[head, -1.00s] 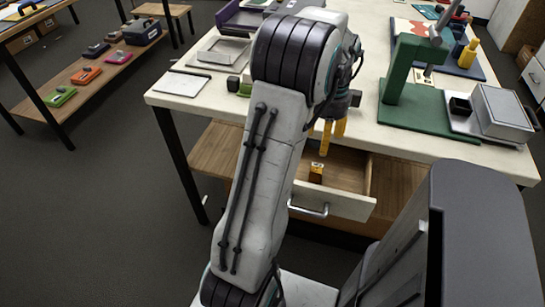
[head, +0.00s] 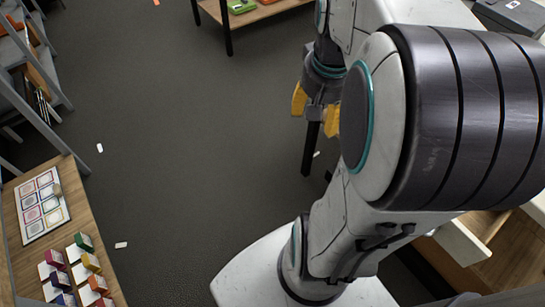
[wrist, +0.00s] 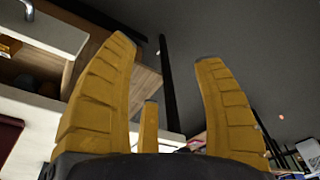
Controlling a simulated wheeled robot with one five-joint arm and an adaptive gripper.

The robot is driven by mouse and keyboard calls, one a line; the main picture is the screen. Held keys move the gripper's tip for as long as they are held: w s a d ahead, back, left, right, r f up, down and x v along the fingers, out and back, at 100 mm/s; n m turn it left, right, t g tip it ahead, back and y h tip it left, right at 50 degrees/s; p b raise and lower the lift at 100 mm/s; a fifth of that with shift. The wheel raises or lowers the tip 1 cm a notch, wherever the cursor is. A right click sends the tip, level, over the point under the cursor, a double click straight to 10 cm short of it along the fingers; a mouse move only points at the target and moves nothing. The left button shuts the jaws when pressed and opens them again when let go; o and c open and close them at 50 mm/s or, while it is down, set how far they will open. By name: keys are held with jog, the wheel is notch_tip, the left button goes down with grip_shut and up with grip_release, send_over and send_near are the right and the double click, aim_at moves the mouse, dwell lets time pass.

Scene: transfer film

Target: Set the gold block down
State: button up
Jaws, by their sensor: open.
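My gripper (head: 315,110) hangs over the open floor in the head view, left of the big arm link. Its yellow fingers are spread in the wrist view (wrist: 165,75), with nothing between them. The drawer (head: 460,243) is partly visible at the lower right of the head view, mostly covered by my arm. A drawer front with a metal handle (wrist: 40,28) also shows at the top left of the wrist view.
A wooden bench (head: 88,225) at the lower left bears a printed sheet (head: 42,205) and several small coloured boxes on white pads. A shelf unit (head: 32,75) stands behind it. A low wooden shelf (head: 268,10) is at the top. The grey floor between is mostly clear.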

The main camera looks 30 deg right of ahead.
jog(key=s+a+n+t, duration=0.1)
jog(key=s+a+n, duration=0.1)
jog(key=a, duration=0.5)
jog(key=s+a+f+n+y, duration=0.1)
jog(key=s+a+n, duration=0.1)
jog(key=a+n, duration=0.3)
jog(key=shift+a+f+n+t, duration=0.2)
jog(key=shift+a+n+t, duration=0.15)
jog(key=shift+a, duration=0.8)
notch_tip(320, 180, up, 5)
jog(key=p, duration=0.4)
jog(key=shift+d+f, duration=0.15)
jog(key=shift+f, duration=0.05)
